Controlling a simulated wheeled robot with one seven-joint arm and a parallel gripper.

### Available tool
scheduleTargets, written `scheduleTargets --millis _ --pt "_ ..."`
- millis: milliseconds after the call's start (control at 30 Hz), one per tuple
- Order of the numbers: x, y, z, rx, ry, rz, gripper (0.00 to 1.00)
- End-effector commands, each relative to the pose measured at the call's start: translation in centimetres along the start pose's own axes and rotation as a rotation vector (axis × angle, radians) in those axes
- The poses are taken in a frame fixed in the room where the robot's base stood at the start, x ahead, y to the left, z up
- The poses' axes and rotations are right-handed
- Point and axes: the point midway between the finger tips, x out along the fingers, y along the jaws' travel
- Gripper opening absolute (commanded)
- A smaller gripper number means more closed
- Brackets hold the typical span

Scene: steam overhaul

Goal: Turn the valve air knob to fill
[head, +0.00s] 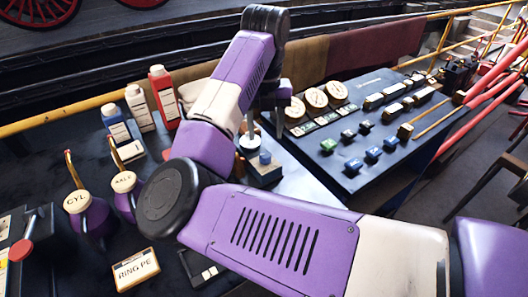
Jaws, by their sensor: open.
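My gripper (264,126) hangs from my wrist near the middle of the view, largely hidden behind my purple and white arm. Its thin fingers point down and are apart, with nothing seen between them. Just below it stands a small dark block (266,178) with a blue knob (264,157) and a round pale-topped part (250,143). I cannot tell whether a finger touches this part. No valve air knob can be identified for sure, and no "fill" mark is readable. My arm hides part of the bench around the block.
A yellow rail (60,118) runs behind.

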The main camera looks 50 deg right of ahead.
Motion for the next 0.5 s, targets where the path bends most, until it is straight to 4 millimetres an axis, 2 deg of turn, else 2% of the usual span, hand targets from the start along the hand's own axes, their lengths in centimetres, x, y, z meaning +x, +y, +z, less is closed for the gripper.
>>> scheduleTargets --millis 167,500 --pt "1.4 0.0 -0.3 -0.015 0.014 0.001 0.52" --pt "6.3 0.0 -0.4 -0.013 0.012 -0.001 0.52"
